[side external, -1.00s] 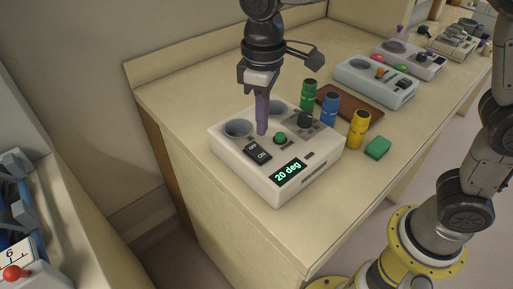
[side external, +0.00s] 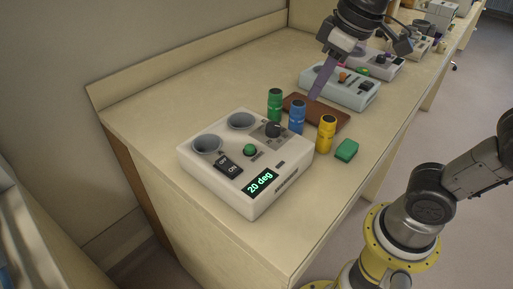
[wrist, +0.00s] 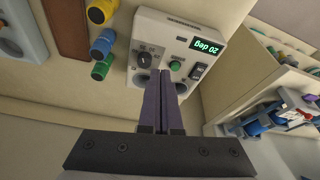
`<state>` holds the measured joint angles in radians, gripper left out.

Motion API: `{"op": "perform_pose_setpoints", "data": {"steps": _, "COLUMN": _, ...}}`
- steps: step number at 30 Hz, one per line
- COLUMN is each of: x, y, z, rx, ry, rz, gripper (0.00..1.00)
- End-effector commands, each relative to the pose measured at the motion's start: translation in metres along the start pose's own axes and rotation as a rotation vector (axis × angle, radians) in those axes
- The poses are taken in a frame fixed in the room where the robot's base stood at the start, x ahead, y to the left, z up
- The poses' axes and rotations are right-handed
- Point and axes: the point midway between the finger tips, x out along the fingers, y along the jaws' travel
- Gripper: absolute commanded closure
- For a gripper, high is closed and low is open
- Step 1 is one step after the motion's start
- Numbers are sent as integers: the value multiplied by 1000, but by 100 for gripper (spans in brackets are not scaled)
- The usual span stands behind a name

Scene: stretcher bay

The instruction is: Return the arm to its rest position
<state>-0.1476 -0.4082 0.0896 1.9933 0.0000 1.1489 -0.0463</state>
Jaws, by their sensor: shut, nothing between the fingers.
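My gripper (side external: 314,97) is shut and empty, its purple fingers pressed together above the brown board on the counter in the side view. In the wrist view my gripper (wrist: 163,76) shows its two fingers side by side with nothing between them. A white device (side external: 219,192) with two round wells, a black dial, a green button and a switch stands on the counter (side external: 150,110). Its display (side external: 261,184) reads 20 deg. The gripper is apart from it, to its upper right in the side view.
Green (side external: 275,105), blue (side external: 296,117) and yellow (side external: 326,134) cylinders stand beside the white device. A green block (side external: 347,150) lies right of the yellow one. A brown board (side external: 331,115) lies behind them, with a pale blue device (side external: 350,94) beyond. The counter's left end is clear.

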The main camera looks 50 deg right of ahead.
Motion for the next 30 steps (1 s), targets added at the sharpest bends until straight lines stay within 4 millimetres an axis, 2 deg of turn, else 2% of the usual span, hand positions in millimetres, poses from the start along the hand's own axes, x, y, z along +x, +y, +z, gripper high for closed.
{"op": "perform_pose_setpoints", "data": {"steps": 1, "x": -4, "y": 8, "z": 22, "rx": 40, "ry": 37, "rz": 14, "gripper": 100}}
{"op": "perform_pose_setpoints", "data": {"steps": 6, "x": 6, "y": 20, "z": 81, "rx": 140, "ry": 134, "rz": 53, "gripper": 100}}
{"op": "perform_pose_setpoints", "data": {"steps": 11, "x": 27, "y": 19, "z": 111, "rx": 174, "ry": 163, "rz": 64, "gripper": 100}}
{"op": "perform_pose_setpoints", "data": {"steps": 15, "x": 40, "y": 19, "z": 116, "rx": 180, "ry": 161, "rz": 62, "gripper": 100}}
{"op": "perform_pose_setpoints", "data": {"steps": 30, "x": 38, "y": 19, "z": 113, "rx": 182, "ry": 172, "rz": 62, "gripper": 100}}
